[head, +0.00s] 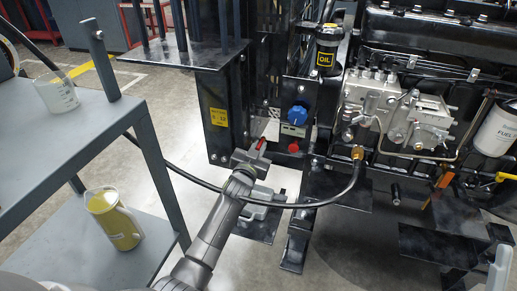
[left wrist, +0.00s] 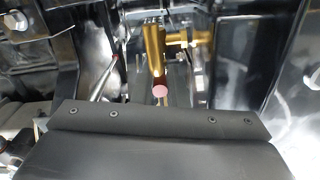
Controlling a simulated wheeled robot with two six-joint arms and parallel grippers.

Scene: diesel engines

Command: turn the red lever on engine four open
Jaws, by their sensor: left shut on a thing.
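The red lever (head: 262,143) sits low beside the engine's dark frame, at the tip of my left gripper (head: 250,157). My left gripper is shut on the lever, and the jaws hide most of it in the head view. In the left wrist view the lever's round pinkish-red end (left wrist: 159,91) shows just beyond the dark gripper body (left wrist: 160,125). A brass valve piece (left wrist: 156,45) stands behind it. I cannot read the lever's angle clearly. My right gripper is not in view.
A black hose (head: 300,205) crosses close by my left wrist. A blue knob (head: 297,114) and a red button (head: 293,147) are right of the lever. A grey cart (head: 75,135) with a yellow-filled jug (head: 115,222) stands at left. The engine (head: 420,110) fills the right.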

